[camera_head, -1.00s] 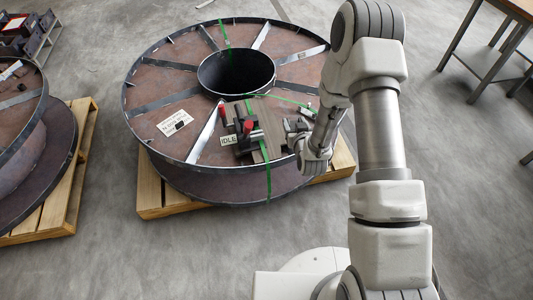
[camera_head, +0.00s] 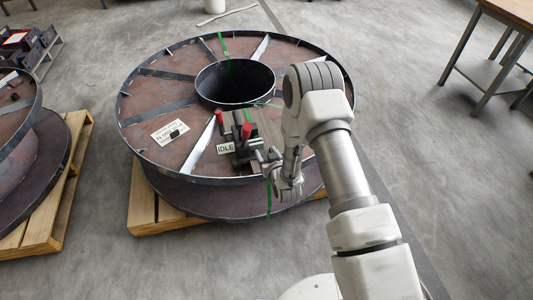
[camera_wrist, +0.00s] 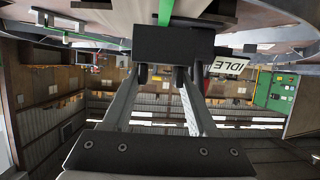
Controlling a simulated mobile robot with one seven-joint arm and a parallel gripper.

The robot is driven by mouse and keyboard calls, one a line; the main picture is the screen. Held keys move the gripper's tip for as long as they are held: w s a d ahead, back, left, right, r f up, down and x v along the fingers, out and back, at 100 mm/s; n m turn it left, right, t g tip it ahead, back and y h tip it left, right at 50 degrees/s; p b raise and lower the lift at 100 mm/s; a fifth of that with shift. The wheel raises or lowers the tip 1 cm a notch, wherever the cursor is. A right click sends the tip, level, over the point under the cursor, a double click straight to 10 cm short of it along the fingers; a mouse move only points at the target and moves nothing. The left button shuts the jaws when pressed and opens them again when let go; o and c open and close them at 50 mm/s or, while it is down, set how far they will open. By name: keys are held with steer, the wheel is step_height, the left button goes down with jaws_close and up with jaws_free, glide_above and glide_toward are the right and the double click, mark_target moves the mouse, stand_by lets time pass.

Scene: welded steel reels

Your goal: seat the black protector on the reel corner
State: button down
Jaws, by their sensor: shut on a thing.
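The large steel reel (camera_head: 150,88) lies flat on a pallet, with a green strap (camera_head: 268,205) running over its near rim and down its side. My gripper (camera_head: 268,163) is at the near rim, by the strap. In the wrist view, my gripper (camera_wrist: 160,78) is shut on a black block, the black protector (camera_wrist: 172,42). The green strap (camera_wrist: 165,12) shows just beyond the protector, at the reel's edge. I cannot tell whether the protector touches the strap or rim. In the head view my gripper and wrist largely hide it.
A strapping tool with red handles (camera_head: 246,131) and an IDLE tag (camera_head: 226,148) sits on a board on the reel, close to my gripper. A second reel (camera_head: 40,150) stands on a pallet at left. A table (camera_head: 490,50) is at upper right. Floor between is open.

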steer(key=shift+f+b, duration=0.2)
steer(key=shift+b, duration=0.1)
steer(key=shift+f+b, duration=1.8)
steer(key=shift+f, duration=0.05)
steer(key=shift+b, duration=0.4)
stand_by(0.9)
steer(key=shift+s+f+b, duration=0.1)
steer(key=shift+f+b, duration=1.5)
steer(key=shift+b, duration=0.35)
stand_by(2.6)
